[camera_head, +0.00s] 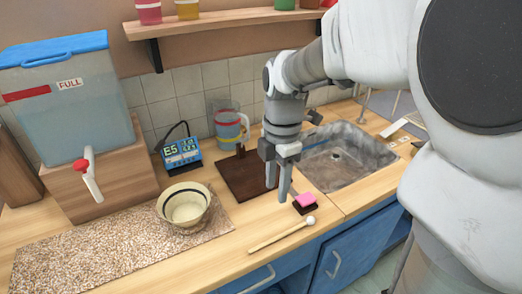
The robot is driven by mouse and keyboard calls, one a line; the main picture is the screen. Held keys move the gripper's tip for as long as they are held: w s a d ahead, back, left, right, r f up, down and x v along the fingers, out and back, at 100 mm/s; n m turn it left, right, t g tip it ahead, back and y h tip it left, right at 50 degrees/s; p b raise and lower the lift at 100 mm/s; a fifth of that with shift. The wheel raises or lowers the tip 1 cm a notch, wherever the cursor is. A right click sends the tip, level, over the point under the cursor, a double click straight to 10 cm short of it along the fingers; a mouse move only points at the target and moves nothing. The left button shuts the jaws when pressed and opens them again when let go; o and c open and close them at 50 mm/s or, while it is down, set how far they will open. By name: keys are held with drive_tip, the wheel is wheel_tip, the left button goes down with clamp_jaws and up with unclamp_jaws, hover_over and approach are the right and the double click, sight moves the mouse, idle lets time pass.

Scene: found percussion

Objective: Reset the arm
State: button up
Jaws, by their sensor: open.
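My arm reaches in from the upper right. My gripper (279,187) points down over the counter, between the dark brown mat and a pink-topped dark block. Its two fingers are apart with nothing visible between them. A wooden mallet (280,234) with a pale round head lies on the counter in front of the gripper, apart from it. The pink-topped block (304,203) rests just behind the mallet's head.
A cream bowl (186,207) stands on a speckled mat (85,256). A water dispenser (72,110) is at left, with a blue display (181,153) beside it. A jug (229,129) stands behind the brown mat (240,181). The sink (345,157) is right, a shelf (215,21) above.

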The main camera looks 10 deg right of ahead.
drive_tip(key=shift+r, duration=0.2)
drive_tip(key=s+d+r+m+t+p, duration=0.1)
drive_tip(key=s+r+m+t, duration=0.2)
drive_tip(key=m, duration=0.7)
drive_tip(key=s+d+r+m+t+p, duration=0.1)
drive_tip(key=s+r+m+t+p, duration=0.1)
drive_tip(key=s+r+m, duration=0.4)
drive_tip(key=shift+s+r+m+t, duration=0.45)
drive_tip(key=shift+s+m, duration=1.35)
drive_tip(key=shift+m, duration=1)
